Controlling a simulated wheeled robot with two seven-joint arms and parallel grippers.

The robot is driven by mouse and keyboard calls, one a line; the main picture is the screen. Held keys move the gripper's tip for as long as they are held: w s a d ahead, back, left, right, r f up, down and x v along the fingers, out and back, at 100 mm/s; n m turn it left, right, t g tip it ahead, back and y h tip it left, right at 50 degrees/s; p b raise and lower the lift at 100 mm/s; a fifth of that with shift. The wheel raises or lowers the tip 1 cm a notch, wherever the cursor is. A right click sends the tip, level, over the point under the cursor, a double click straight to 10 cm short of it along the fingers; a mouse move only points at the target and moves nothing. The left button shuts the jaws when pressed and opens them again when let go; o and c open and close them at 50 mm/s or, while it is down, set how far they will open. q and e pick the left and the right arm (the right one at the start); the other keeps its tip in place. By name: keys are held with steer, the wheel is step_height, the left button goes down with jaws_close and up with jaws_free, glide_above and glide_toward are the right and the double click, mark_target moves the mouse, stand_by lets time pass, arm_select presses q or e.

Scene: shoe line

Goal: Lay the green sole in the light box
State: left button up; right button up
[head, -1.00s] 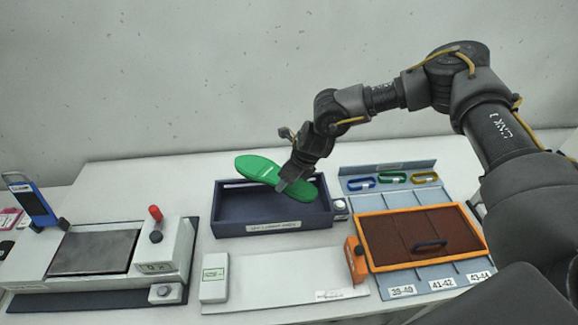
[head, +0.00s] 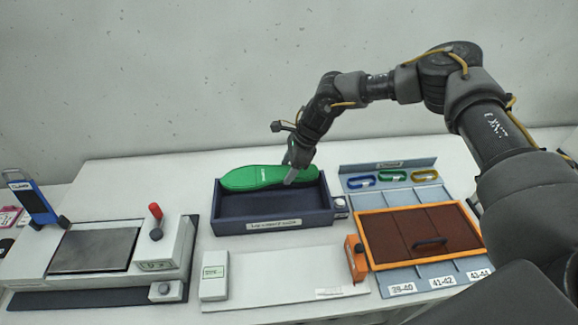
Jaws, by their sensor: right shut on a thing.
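The green sole (head: 255,177) is over the back part of the dark navy box (head: 272,227), lying roughly along the box's long side. Its underside is hidden, so I cannot tell whether it touches the box floor or back wall. The box has an open top and a white label on its front, which I take to be the light box. My right gripper (head: 291,174) is shut on the sole near its right end, coming down from the upper right. My left gripper is not in view.
Right of the box stand a small knob unit (head: 340,208) and an orange-framed tray (head: 420,241) with a handle. Behind that lie blue, green and yellow loops. A white board (head: 285,279) lies in front. A machine with a red-topped lever (head: 155,220) stands at left.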

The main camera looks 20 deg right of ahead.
mark_target(302, 173)
steer(key=shift+f+b, duration=4.4)
steer(key=shift+f, duration=2.05)
steer(key=o, duration=1.2)
steer(key=b+v, duration=0.3)
steer(key=v, duration=0.7)
steer(key=shift+d+r, duration=0.2)
steer(key=shift+r, duration=0.15)
steer(key=shift+r, duration=0.15)
